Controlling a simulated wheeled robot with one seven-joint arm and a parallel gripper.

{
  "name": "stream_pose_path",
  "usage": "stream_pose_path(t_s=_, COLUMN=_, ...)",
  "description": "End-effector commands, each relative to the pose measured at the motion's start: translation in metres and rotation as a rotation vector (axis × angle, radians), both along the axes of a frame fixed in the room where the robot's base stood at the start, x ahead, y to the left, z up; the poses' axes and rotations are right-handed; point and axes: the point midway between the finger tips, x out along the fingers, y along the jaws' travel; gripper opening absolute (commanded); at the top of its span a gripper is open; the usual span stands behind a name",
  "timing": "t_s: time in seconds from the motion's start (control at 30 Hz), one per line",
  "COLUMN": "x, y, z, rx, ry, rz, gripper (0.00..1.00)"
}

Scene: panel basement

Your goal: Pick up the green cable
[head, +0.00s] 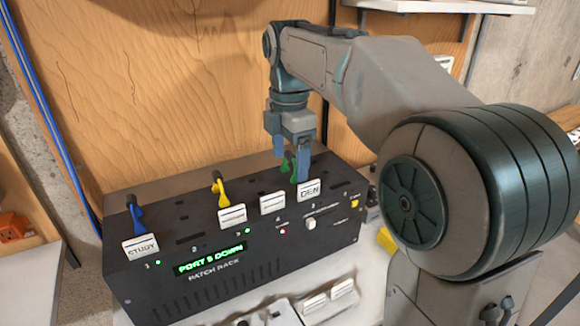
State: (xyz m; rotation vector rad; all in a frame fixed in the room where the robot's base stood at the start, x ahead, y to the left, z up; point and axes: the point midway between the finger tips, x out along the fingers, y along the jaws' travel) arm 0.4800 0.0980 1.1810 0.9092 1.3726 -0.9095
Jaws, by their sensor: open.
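The green cable (286,166) is short and stands up from the top of the black patch rack (180,262), toward its right end, behind the DEN label. My gripper (287,162) points down right at the green cable, with its blue fingers on either side of it in this view. The fingers are open. They partly hide the cable, and I cannot tell whether they touch it. A yellow cable (221,190) and a blue cable (135,213) stand in the rack further left.
White label cards, including STUDY (141,246) and DEN (311,190), stand along the rack's top front edge. The rack's green display (210,260) reads "PORT 5 DOWN". A wooden panel (160,100) rises behind. White pieces (328,300) lie on the bench in front.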

Motion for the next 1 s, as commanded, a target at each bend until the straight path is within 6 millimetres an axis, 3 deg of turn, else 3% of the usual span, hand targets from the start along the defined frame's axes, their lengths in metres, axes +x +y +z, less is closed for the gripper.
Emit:
stream_pose_path(t_s=0.1, x=-0.0004, y=-0.0005, z=-0.0118, rx=0.0, ry=0.001, rz=-0.001, gripper=0.78)
stream_pose_path(t_s=0.37, x=0.0, y=-0.0014, z=-0.0139, rx=0.0, ry=0.0, rz=-0.004, gripper=0.78)
stream_pose_path(t_s=0.53, x=0.0001, y=-0.0013, z=-0.0139, rx=0.0, ry=0.0, rz=-0.004, gripper=0.33)
stream_pose_path(t_s=0.57, x=0.0001, y=-0.0013, z=-0.0139, rx=0.0, ry=0.0, rz=-0.004, gripper=0.3)
stream_pose_path(t_s=1.0, x=0.0006, y=-0.0011, z=-0.007, rx=0.001, ry=-0.002, rz=-0.004, gripper=0.29)
